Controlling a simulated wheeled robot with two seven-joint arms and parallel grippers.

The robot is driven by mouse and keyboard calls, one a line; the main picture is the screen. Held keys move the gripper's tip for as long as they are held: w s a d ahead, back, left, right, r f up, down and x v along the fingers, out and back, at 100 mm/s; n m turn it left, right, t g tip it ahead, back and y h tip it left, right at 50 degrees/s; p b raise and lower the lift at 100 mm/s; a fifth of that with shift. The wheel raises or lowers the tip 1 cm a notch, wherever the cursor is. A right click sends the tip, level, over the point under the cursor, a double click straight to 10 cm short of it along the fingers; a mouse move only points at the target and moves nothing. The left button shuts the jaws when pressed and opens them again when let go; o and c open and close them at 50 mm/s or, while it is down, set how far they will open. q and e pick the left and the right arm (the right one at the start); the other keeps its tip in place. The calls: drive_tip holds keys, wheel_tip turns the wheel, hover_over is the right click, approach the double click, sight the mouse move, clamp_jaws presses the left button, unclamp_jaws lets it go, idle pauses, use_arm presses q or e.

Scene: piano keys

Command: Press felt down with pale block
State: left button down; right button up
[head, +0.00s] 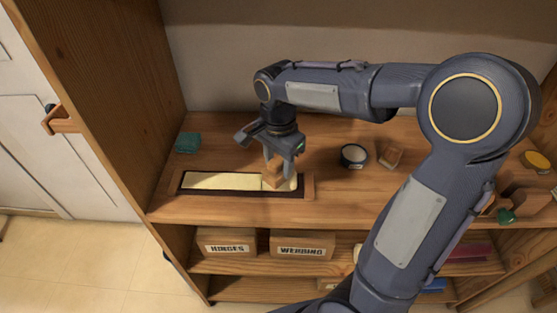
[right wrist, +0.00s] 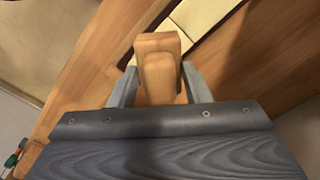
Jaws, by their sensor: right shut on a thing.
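My right gripper (head: 275,164) is shut on a pale wooden block (head: 274,174) and holds it over the right part of a long framed recess. In the right wrist view the block (right wrist: 158,65) stands between the two fingers. A cream felt strip (head: 220,181) lies in the dark-edged recess of the wooden frame (head: 309,186). The felt also shows in the right wrist view (right wrist: 205,18). The block overlaps the felt near its right end; whether it touches is hard to tell. My left gripper is not in view.
A teal block (head: 187,142) sits at the back left of the bench. Boxes labelled HINGES (head: 226,245) and WEBBING (head: 302,245) are on the shelf below.

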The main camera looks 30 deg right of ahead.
drive_tip(key=shift+s, duration=0.1)
wheel_tip(320, 180, up, 8)
drive_tip(key=p, duration=0.7)
drive_tip(key=shift+r, duration=0.1)
idle(0.4)
